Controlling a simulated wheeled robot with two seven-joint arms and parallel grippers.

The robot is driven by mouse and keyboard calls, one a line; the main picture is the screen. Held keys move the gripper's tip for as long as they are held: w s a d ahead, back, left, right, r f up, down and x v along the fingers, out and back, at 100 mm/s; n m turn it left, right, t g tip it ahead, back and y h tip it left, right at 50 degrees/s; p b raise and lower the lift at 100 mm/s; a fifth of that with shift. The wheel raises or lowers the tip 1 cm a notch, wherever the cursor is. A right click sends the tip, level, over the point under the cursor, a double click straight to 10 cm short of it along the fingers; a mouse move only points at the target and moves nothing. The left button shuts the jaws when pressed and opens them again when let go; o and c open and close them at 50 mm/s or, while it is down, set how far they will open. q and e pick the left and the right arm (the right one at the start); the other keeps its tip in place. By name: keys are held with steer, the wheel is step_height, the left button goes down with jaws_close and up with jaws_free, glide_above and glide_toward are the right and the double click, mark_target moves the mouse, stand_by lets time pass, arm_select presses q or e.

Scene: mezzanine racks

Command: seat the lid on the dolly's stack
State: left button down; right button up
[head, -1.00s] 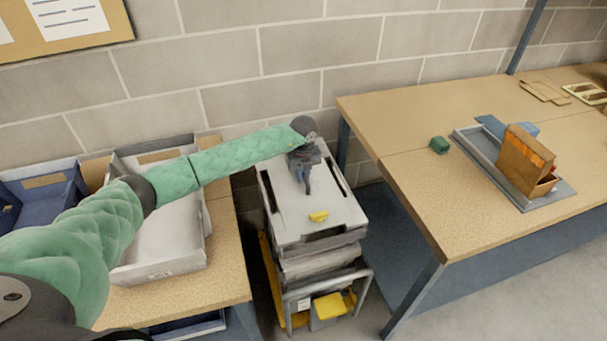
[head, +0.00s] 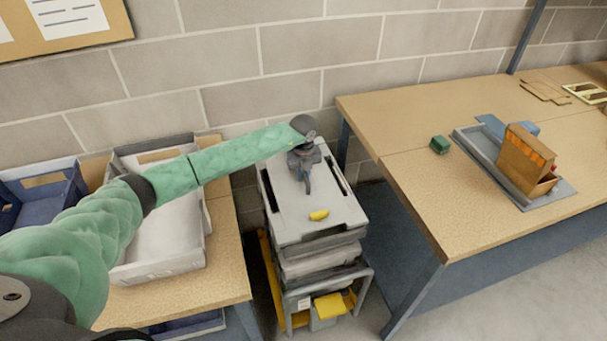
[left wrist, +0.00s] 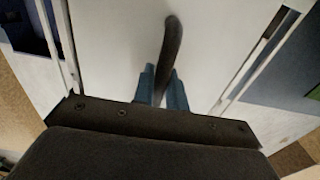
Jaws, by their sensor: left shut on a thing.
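The lid (head: 330,222) is a light grey rectangular panel with dark slots along its sides and a small yellow piece (head: 318,215) near its front edge. It lies over the stack (head: 322,262) on the dolly (head: 345,295), between the two tables. Whether it is fully seated cannot be told. My left gripper (head: 307,185) is over the middle of the lid. In the left wrist view its blue fingers (left wrist: 161,88) are shut on the lid's dark upright handle (left wrist: 172,50). The lid's pale top (left wrist: 115,50) fills much of that view. My right gripper is not in view.
A left table (head: 225,265) holds a grey bin (head: 185,255) and a blue bin (head: 50,195). A right table (head: 400,200) carries a grey tray (head: 478,150) with a brown box (head: 525,165), and a green block (head: 440,145). A block wall stands close behind.

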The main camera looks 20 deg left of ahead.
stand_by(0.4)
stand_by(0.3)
arm_select(q)
steer(key=shift+f+b, duration=0.55)
steer(key=shift+f, duration=0.05)
steer(key=c, duration=1.7)
jaws_free()
steer(key=shift+r, duration=0.1)
steer(key=shift+r+p, duration=2.15)
steer(key=shift+r, duration=3.3)
